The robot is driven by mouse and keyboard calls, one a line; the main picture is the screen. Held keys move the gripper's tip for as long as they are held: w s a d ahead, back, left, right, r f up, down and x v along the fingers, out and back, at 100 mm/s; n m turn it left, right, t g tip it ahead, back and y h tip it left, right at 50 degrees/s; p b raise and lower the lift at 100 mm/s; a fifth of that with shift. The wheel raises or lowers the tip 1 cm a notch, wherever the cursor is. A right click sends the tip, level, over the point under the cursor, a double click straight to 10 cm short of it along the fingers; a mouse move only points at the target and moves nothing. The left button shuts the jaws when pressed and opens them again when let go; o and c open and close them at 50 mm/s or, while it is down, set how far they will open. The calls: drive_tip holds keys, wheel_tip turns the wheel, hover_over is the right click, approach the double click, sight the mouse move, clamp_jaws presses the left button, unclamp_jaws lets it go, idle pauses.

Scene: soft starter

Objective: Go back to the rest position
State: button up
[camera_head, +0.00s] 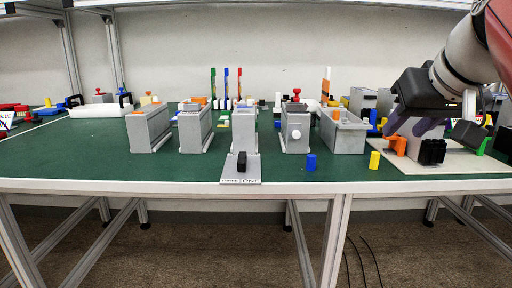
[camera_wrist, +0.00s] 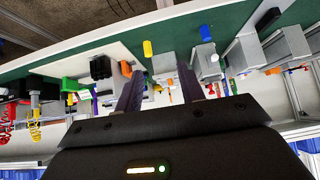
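My gripper (camera_head: 426,122) is at the right of the head view, above the white board (camera_head: 410,157) on the green table. In the wrist view my gripper (camera_wrist: 158,78) shows two dark purple fingers held apart with nothing gripped between them. In the head view, an orange part (camera_head: 397,145) and a black block (camera_head: 432,151) stand on the board just below and beside the fingers. The wrist view also shows the black block (camera_wrist: 100,67) left of the fingers. I cannot tell whether a finger touches the orange part.
Several grey bins (camera_head: 148,130) stand in a row along the table (camera_head: 90,160). A blue cylinder (camera_head: 311,162) and a yellow cylinder (camera_head: 374,160) stand near the front edge. A black piece (camera_head: 241,162) stands on a grey plate at front centre. The front left is clear.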

drive_tip(key=s+a+f+g, duration=0.1)
drive_tip(key=s+a+f, duration=0.2)
drive_tip(key=f, duration=0.7)
drive_tip(key=s+a+f+g, duration=0.1)
drive_tip(key=s+a+f, duration=0.2)
drive_tip(key=f, duration=0.8)
drive_tip(key=s+a+f+g, duration=0.1)
drive_tip(key=s+a+f, duration=0.2)
drive_tip(key=s+f, duration=0.3)
wheel_tip(320, 180, down, 5)
drive_tip(key=shift+s+r, duration=0.1)
drive_tip(key=shift+s, duration=0.25)
